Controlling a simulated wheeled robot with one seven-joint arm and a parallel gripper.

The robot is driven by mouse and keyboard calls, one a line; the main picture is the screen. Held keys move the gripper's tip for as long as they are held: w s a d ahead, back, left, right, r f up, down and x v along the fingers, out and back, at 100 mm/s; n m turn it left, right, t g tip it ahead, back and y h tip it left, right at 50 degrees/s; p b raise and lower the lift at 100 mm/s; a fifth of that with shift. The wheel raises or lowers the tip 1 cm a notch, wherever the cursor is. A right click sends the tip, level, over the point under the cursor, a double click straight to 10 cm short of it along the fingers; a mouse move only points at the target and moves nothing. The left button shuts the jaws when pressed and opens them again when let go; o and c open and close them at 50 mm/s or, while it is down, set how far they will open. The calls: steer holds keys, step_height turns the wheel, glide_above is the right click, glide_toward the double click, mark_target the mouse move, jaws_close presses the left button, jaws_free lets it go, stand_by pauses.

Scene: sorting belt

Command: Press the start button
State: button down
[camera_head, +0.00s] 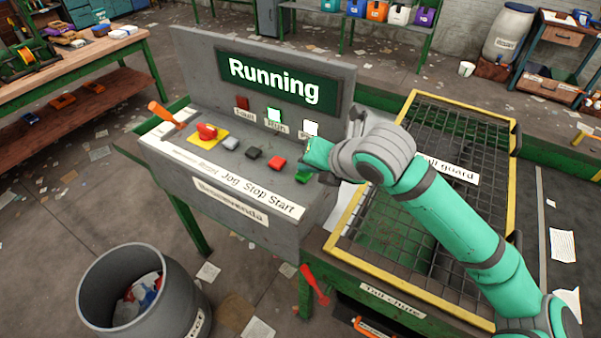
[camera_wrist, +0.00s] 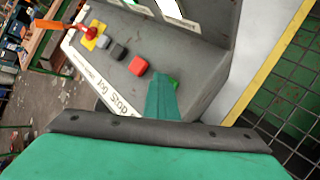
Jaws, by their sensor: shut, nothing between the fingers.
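The green start button (camera_head: 303,177) is the rightmost button on the grey control console (camera_head: 240,215), above the word "Start". The console display (camera_head: 274,82) reads "Running". The green-white lamp above "Run" (camera_head: 274,115) looks lit.
A red stop button (camera_head: 277,163), a black button (camera_head: 253,153), a grey button (camera_head: 231,143), a red knob (camera_head: 207,131) and an orange lever (camera_head: 160,112) line the console. A yellow-edged mesh guard (camera_head: 400,285) stands to the right. A grey bin (camera_head: 110,265) stands in front.

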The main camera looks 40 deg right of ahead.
steer(key=shift+s+d+r, duration=0.2)
steer(key=shift+r, duration=0.6)
steer(key=shift+a, duration=0.1)
